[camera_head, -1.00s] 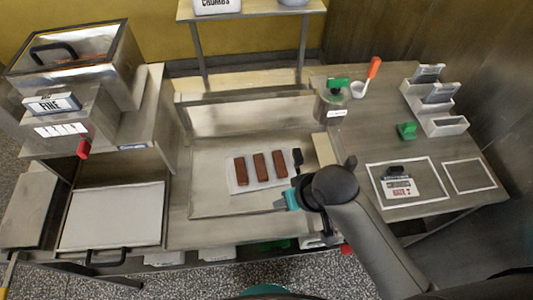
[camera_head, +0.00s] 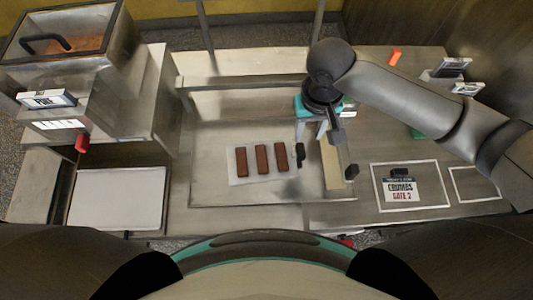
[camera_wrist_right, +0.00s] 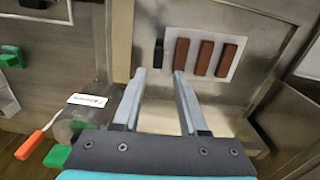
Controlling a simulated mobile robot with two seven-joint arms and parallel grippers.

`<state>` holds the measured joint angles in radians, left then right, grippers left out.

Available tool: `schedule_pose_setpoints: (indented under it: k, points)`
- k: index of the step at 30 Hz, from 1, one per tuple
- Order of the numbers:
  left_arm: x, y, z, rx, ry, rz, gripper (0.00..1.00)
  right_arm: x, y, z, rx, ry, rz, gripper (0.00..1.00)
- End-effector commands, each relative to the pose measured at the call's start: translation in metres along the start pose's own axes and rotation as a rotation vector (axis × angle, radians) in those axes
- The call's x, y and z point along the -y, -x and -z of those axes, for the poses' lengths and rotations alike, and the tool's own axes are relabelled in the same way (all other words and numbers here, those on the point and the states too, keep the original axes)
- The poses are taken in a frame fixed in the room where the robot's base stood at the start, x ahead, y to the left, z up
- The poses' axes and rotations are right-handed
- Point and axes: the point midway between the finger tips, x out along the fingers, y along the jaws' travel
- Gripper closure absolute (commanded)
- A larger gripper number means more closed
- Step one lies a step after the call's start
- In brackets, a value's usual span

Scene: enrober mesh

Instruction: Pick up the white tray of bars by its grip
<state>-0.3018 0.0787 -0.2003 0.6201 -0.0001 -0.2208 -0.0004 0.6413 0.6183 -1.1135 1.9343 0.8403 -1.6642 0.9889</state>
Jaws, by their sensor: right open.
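The white tray (camera_head: 251,180) lies flat on the steel work surface and carries three brown bars (camera_head: 262,159) side by side. Its black grip (camera_head: 301,154) stands at its right edge. My right gripper (camera_head: 310,138) is open and empty, close to the grip on its far right side. In the right wrist view, the open fingers (camera_wrist_right: 160,73) point toward the black grip (camera_wrist_right: 158,52), which appears between and just beyond the fingertips. The white tray (camera_wrist_right: 192,53) lies to the right there. The height gap between fingers and grip is hard to judge. My left gripper is not in view.
A raised steel ledge (camera_head: 245,82) runs behind the tray's surface. Steel around the tray is bare.

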Motion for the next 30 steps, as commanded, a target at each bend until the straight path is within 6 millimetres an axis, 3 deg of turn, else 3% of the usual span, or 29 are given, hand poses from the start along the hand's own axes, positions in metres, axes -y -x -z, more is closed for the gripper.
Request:
schedule_pose_setpoints:
  k: [3,9,17,30]
  points:
    - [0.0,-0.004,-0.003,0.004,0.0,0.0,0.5,0.0,-0.03,-0.001,0.004,0.0,-0.001,0.57]
    - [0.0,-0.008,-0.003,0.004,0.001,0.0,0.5,0.001,-0.064,0.001,0.001,0.0,0.001,0.57]
    - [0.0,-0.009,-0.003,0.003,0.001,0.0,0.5,0.001,-0.079,0.003,-0.001,0.002,0.002,0.57]
    - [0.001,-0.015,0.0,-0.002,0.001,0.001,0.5,-0.002,-0.125,0.011,-0.001,0.003,0.002,0.57]
